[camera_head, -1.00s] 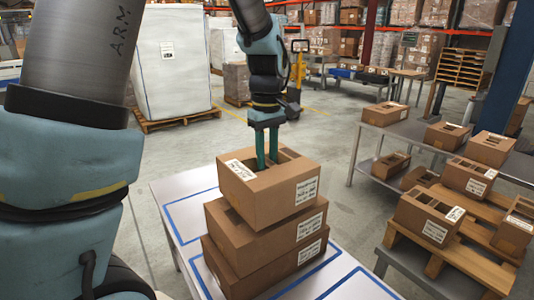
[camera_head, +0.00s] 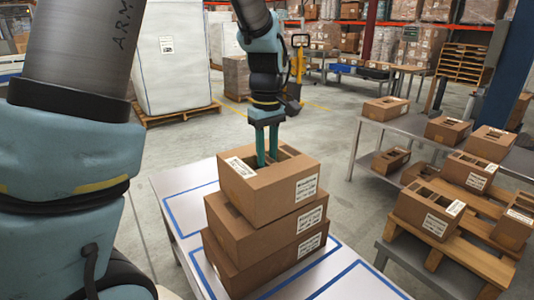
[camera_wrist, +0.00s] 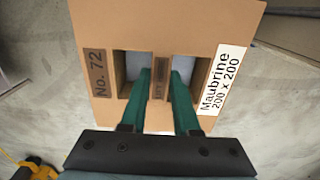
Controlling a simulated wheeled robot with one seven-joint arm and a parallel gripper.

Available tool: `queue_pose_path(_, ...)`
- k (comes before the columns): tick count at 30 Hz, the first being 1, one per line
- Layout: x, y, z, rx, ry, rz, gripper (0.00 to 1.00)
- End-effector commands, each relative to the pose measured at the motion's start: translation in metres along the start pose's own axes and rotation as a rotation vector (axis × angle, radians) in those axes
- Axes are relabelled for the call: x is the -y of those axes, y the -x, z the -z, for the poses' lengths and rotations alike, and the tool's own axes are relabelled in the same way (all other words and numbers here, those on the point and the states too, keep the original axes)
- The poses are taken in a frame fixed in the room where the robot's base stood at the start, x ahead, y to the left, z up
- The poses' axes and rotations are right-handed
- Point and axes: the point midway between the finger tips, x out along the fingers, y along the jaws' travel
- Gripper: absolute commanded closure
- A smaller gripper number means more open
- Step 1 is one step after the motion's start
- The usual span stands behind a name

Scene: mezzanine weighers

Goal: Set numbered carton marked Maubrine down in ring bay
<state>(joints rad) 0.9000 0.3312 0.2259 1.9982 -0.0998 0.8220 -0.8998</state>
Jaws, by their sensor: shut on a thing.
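The Maubrine carton (camera_head: 262,198) is brown, with slots in its top. In the wrist view the carton (camera_wrist: 160,20) bears a white label "Maubrine 200 x 200" and a dark mark "No. 72". My gripper (camera_head: 267,162) is shut on the strip between the two top slots; its green fingers (camera_wrist: 160,85) reach into them. The carton is at the top of a stack, over two other cartons; I cannot tell whether it rests on them. The white table (camera_head: 178,182) has blue-outlined bays. No ring mark can be made out; the stack hides part of the table.
The middle carton (camera_head: 260,238) and bottom carton (camera_head: 262,272) stand on the table. At right, a grey bench (camera_head: 410,128) and a wooden pallet (camera_head: 462,262) carry several similar cartons. A large white wrapped load (camera_head: 170,65) stands behind. Floor shows between table and bench.

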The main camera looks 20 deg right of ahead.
Motion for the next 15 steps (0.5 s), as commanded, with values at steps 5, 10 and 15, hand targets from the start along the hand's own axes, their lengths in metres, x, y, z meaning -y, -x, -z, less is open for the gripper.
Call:
queue_pose_path(5, -0.0002, -0.0013, 0.0002, 0.000, 0.000, -0.001, 0.61)
queue_pose_path(10, -0.0001, -0.0014, 0.0001, 0.000, 0.000, 0.000, 0.42)
queue_pose_path(15, 0.0000, -0.0015, 0.0000, 0.000, 0.000, 0.000, 0.35)
